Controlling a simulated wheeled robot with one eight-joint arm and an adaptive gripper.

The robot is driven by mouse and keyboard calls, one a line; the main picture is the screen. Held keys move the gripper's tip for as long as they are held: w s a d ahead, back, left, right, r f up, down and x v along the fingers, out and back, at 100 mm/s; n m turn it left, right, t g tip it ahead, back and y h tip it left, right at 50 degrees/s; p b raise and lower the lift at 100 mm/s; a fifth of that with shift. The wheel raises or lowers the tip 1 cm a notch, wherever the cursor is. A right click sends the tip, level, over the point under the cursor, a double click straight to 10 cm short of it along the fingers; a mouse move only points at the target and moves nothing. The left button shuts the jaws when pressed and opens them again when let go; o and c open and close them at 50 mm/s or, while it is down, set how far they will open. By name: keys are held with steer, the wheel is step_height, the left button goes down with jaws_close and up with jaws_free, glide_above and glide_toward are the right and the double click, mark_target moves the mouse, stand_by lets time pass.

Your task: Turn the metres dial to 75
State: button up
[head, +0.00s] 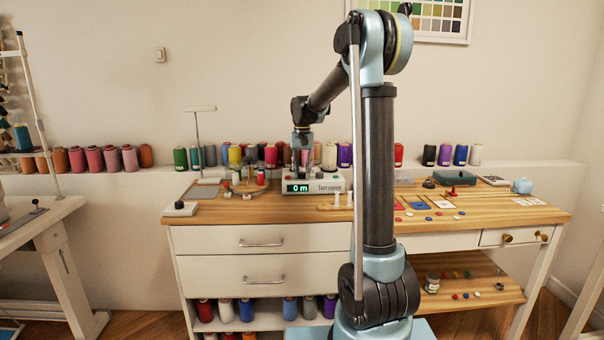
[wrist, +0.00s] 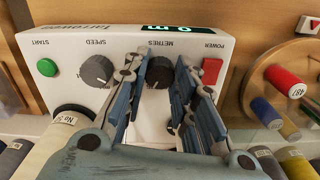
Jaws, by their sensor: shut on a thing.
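The thread winder (head: 328,186) is a white box on the wooden table, and its green display (head: 297,188) reads 0 m. In the wrist view the panel is upside down. The black metres dial (wrist: 159,72) sits between the fingertips of my gripper (wrist: 158,80), under the METRES label. My gripper is shut on the dial, with one blue-grey finger on each side. The panel below the dial is partly hidden by the fingers. In the head view my gripper (head: 302,152) is above the winder, and the dial is too small to make out.
On the same panel are a grey speed dial (wrist: 97,71), a green start button (wrist: 47,67) and a red power switch (wrist: 211,70). A wooden spool stand (wrist: 290,80) with a red spool (wrist: 286,82) is beside the winder. Thread cones (head: 236,155) line the back ledge.

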mark_target(302, 173)
steer(key=o, duration=1.1)
steer(key=shift+r, duration=0.15)
step_height(302, 173, up, 12)
steer(key=shift+f, duration=0.15)
steer(key=s+d+f, duration=0.2)
steer(key=s+d, duration=0.1)
steer(key=s, duration=0.4)
steer(key=s+d+f+n+t, duration=0.1)
steer(key=s+d+f, duration=0.2)
steer(key=s, duration=0.5)
steer(key=s+d+f, duration=0.2)
steer(key=s+d, duration=0.1)
steer(key=s, duration=0.4)
steer(key=shift+n+t, duration=0.6)
steer(key=shift+n, duration=0.1)
steer(key=s+d+f, duration=0.1)
steer(key=s+f, duration=0.5)
steer(key=s+d+f, duration=0.1)
steer(key=s+f, duration=0.5)
steer(key=s+d+f, duration=0.1)
steer(key=s+f, duration=0.5)
steer(key=s, duration=0.1)
steer(key=shift+s+d+f, duration=0.1)
steer(key=shift+d, duration=0.25)
